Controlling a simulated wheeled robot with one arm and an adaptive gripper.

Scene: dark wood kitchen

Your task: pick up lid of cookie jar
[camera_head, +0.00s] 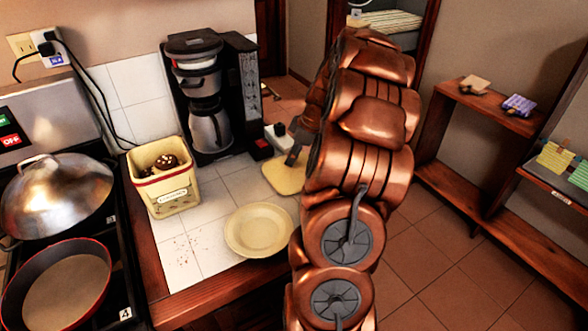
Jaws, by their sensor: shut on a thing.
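The cookie jar (163,193) is a square cream container with a red rim, standing open on the white tiled counter with dark cookies inside. Its lid (285,178) is a pale yellow square piece, to the right of the jar near the counter's right edge. My gripper (294,156) is at the lid's upper right, shut on it. I cannot tell whether the lid rests on the counter or is just above it. My copper-coloured arm hides the lid's right side and most of the gripper.
A yellow plate (259,231) with crumbs beside it lies near the counter's front edge. A coffee maker (211,95) stands behind the jar. A lidded wok (55,195) and a red-rimmed pan (55,287) sit on the stove at left. A wooden shelf (487,112) stands at right.

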